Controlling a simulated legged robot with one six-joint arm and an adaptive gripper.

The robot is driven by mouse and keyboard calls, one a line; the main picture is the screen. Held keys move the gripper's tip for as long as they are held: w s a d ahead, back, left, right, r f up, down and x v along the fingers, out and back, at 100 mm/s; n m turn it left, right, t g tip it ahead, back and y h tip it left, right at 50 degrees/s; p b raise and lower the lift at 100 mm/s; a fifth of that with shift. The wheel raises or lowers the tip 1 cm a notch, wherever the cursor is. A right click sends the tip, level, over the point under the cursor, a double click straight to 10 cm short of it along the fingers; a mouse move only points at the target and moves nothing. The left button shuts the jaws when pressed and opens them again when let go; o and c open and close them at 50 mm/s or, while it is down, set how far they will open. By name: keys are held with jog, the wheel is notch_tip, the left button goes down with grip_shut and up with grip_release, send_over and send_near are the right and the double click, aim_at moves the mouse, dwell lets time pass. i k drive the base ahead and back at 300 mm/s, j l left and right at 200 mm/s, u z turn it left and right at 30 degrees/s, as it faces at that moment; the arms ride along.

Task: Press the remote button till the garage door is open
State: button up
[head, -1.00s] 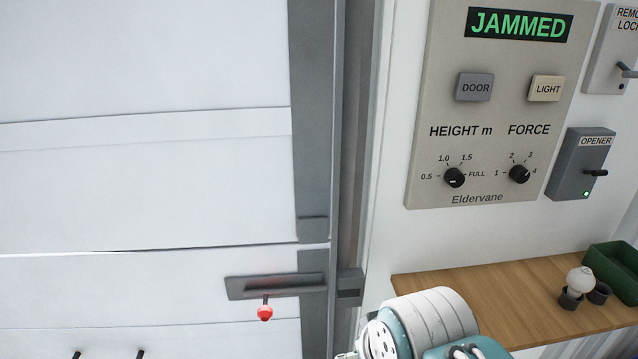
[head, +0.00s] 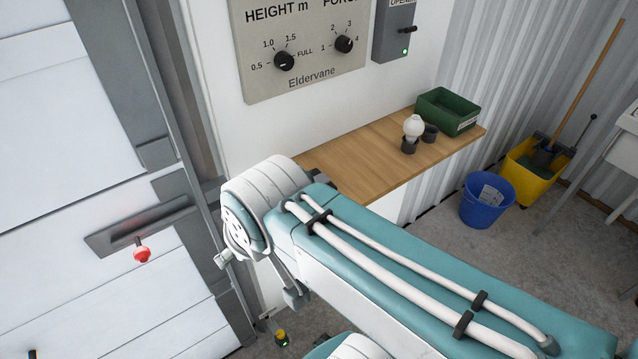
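The white panelled garage door (head: 65,155) fills the left side and looks shut where it shows; its lower edge is out of view. A grey latch bar (head: 150,225) with a red knob (head: 142,253) sits across the door's edge. I cannot make out a remote. The beige wall panel (head: 315,65) shows its HEIGHT and FORCE dials; its upper part is cut off. The grey OPENER box (head: 393,32) has a lit green lamp. My arm crosses the lower middle, and my gripper is not in view.
A wooden shelf (head: 360,155) holds a green bin (head: 447,111), a light bulb (head: 413,127) and dark cups. A blue bucket (head: 487,200) and a yellow mop bucket (head: 530,172) stand right. A small black-and-yellow device (head: 282,338) with a green light is low beside the door.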

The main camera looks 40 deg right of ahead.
aim_at(322, 178)
jog(key=z, duration=1.25)
